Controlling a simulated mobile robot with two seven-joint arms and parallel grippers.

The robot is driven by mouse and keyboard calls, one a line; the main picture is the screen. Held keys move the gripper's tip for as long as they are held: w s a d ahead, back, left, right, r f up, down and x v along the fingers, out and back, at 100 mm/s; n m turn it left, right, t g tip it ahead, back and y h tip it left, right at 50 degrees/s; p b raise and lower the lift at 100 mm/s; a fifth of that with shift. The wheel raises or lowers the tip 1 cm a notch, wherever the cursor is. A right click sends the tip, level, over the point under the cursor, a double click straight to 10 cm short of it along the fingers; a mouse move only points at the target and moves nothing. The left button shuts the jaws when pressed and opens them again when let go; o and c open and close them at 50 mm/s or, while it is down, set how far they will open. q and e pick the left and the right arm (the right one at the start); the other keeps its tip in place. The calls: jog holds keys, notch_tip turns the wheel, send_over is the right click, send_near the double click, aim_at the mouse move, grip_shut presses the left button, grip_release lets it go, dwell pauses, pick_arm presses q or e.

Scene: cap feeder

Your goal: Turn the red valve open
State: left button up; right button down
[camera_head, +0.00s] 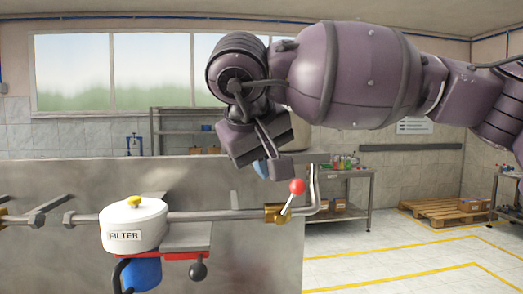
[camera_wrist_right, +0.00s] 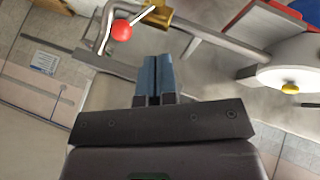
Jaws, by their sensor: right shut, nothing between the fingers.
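The red valve has a red ball knob (camera_head: 297,186) on a short silver lever that rises, slightly tilted right, from a brass body (camera_head: 277,212) on the pipe. The knob also shows in the right wrist view (camera_wrist_right: 121,29), with the brass body (camera_wrist_right: 157,14) beside it. My right gripper (camera_head: 263,168) is above and to the left of the knob in the head view. Its blue fingers (camera_wrist_right: 158,72) are shut and empty, apart from the knob in the right wrist view. My left gripper is in neither view.
A white filter housing (camera_head: 133,226) with a yellow knob sits on the pipe (camera_head: 215,216) left of the valve. A bent pipe (camera_head: 314,192) rises just right of it. A metal panel (camera_head: 243,262) stands behind. Shelves and a pallet (camera_head: 440,212) are farther back.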

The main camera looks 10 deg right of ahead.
aim_at(289, 203)
jog(key=w+d+f, duration=0.4)
jog(key=d, duration=0.1)
jog(key=shift+w+f+p, duration=0.25)
jog(key=shift+p, duration=0.15)
jog(key=shift+w, duration=0.1)
